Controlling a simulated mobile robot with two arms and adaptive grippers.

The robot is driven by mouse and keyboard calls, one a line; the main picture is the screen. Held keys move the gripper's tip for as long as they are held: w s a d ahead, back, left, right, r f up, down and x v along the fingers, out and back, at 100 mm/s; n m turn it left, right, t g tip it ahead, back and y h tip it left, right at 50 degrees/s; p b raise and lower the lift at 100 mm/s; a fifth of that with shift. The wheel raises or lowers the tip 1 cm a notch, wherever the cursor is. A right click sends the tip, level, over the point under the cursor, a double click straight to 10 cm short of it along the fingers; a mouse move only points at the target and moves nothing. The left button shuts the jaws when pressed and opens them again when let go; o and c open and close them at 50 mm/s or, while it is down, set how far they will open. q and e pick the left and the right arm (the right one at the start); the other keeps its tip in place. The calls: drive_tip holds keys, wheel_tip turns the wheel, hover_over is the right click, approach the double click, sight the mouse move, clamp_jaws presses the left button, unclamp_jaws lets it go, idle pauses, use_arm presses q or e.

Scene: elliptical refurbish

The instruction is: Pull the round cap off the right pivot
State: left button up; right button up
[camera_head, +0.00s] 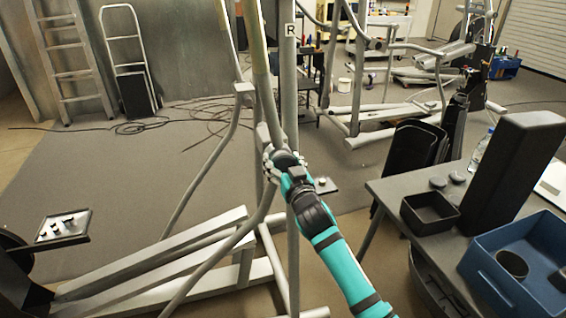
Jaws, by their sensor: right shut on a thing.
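The elliptical machine's grey upright (289,80) with an "R" label stands in the centre, with handle bars beside it. My right gripper (272,160) is at the pivot on this frame, at the end of my teal arm. Its fingers are shut on the round cap there. The gripper hides the cap and most of the pivot, so I cannot tell whether the cap is seated or loose. My left gripper is out of view.
A grey table (390,190) at right holds a black open box (428,213), small dark round pieces (438,183), a tall black block (510,170) and a blue bin (475,262). A tray with small parts (78,238) is at left. Cables (205,115) lie on the floor behind.

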drive_tip(key=shift+s+f, duration=0.1)
drive_tip(key=shift+f, duration=0.05)
drive_tip(key=shift+r+p+v, duration=0.2)
drive_tip(key=shift+p+v, duration=0.95)
drive_tip(key=shift+v, duration=0.35)
drive_tip(key=shift+p+v, duration=1.2)
drive_tip(key=shift+v, duration=0.8)
drive_tip(key=shift+s+d, duration=0.2)
drive_tip(key=shift+s, duration=0.3)
